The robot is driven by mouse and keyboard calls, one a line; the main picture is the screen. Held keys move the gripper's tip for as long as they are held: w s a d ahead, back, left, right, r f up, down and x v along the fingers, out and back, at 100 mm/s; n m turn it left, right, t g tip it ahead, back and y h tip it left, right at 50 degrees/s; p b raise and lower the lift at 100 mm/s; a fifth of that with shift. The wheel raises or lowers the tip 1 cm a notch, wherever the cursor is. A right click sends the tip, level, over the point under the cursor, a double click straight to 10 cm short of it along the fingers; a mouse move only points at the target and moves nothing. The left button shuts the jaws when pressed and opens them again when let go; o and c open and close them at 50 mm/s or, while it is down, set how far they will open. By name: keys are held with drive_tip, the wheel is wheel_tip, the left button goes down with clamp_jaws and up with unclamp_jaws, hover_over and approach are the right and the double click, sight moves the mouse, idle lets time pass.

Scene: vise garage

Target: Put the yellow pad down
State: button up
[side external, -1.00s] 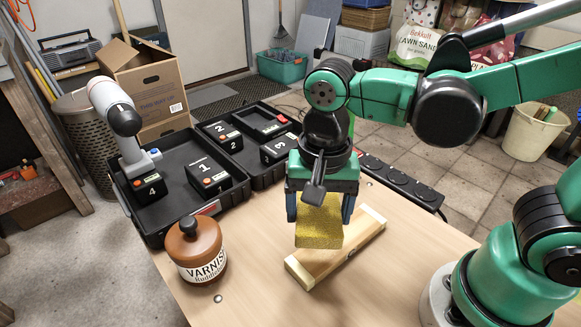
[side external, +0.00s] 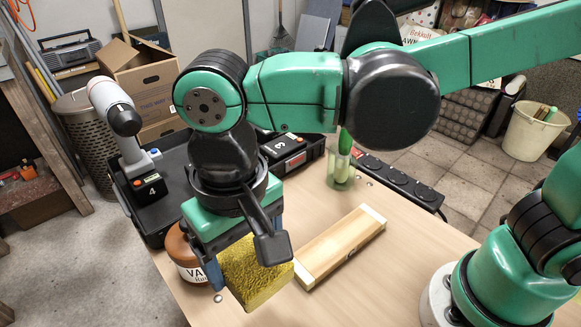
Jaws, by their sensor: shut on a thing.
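The yellow pad (side external: 257,276) is a thick, rough-textured block in the lower middle of the side external view. My gripper (side external: 243,262) is shut on it, with one finger at its left side and the other partly hidden behind my wrist. The pad hangs near the front left part of the wooden table (side external: 370,285). I cannot tell whether its underside touches the table.
A wooden block with pale ends (side external: 342,246) lies just right of the pad. A brown varnish jar (side external: 184,256) stands close on the left, partly hidden by my gripper.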

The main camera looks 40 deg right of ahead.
sight(258, 317)
wheel_tip(258, 317, down, 13)
drive_tip(key=shift+f, duration=0.1)
idle(0.4)
drive_tip(key=o, duration=1.1)
drive_tip(key=shift+f, duration=0.1)
wheel_tip(258, 317, up, 12)
drive_tip(key=w+d+t, duration=0.1)
drive_tip(key=d+t, duration=0.1)
drive_tip(key=d, duration=0.5)
drive_tip(key=w+d+r+t, duration=0.1)
drive_tip(key=w+d+t, duration=0.1)
drive_tip(key=d, duration=0.5)
drive_tip(key=w+d+t, duration=0.1)
drive_tip(key=d+t, duration=0.2)
drive_tip(key=d, duration=0.4)
drive_tip(key=shift+w+d+r, duration=0.2)
drive_tip(key=shift+w, duration=0.15)
